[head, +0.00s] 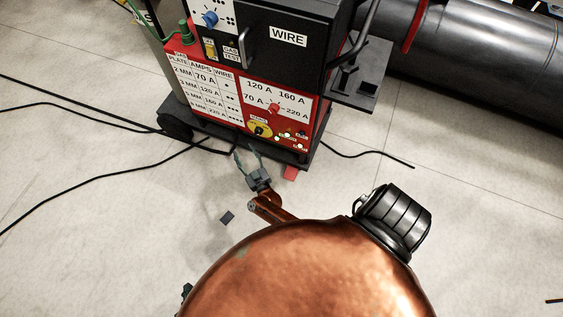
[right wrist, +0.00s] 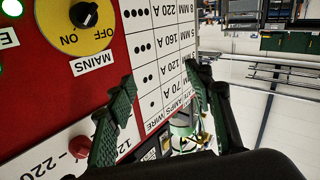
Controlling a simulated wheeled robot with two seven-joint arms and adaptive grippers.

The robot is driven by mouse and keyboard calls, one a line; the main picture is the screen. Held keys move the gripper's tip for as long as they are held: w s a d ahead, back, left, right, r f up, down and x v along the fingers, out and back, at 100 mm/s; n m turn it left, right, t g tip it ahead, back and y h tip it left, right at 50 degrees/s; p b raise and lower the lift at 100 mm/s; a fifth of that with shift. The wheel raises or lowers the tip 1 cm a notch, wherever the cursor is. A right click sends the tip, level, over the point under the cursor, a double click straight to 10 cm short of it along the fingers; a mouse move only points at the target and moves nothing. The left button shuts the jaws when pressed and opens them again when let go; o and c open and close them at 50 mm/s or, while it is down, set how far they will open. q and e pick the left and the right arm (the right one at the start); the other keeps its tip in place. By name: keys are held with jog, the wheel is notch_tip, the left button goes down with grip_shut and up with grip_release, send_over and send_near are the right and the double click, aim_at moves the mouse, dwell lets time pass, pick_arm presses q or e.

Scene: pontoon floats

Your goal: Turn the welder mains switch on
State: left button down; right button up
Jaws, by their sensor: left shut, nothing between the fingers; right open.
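The welder (head: 290,60) is a black and red cabinet at the top of the head view. Its mains switch (head: 260,130) is a black knob on a yellow disc, low on the red front panel. In the right wrist view the switch (right wrist: 85,22) is at the top left, upside down, with ON and OFF labels; I cannot tell which one the knob points to. My right gripper (head: 250,158) is open and empty in front of the panel, just below the switch in the head view. Its fingers (right wrist: 155,108) frame the white amps table.
A red amps knob (head: 274,108) sits above the switch, and small lit lamps (head: 290,137) are beside it. Black cables (head: 100,178) cross the floor. A large dark pipe (head: 485,60) lies at the upper right. The floor at left is otherwise open.

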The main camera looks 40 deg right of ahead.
pick_arm(q)
notch_tip(320, 180, up, 17)
jog(key=w+t+p, duration=0.1)
jog(key=p, duration=1.2)
jog(key=shift+w+r, duration=0.2)
jog(key=shift+w, duration=0.2)
pick_arm(e)
jog(key=s+a+f+n+g+y, duration=0.1)
jog(key=s+f+g+y, duration=0.1)
jog(key=s, duration=0.9)
jog(key=s+a+f+n+g+y, duration=0.1)
jog(key=s+f+n+g+y, duration=0.1)
jog(key=s+f, duration=0.4)
jog(key=s+g+y, duration=0.1)
jog(key=s+g, duration=0.1)
jog(key=s, duration=0.3)
jog(key=shift+f+g, duration=0.15)
jog(key=shift+g, duration=0.25)
pick_arm(q)
jog(key=shift+f, duration=0.1)
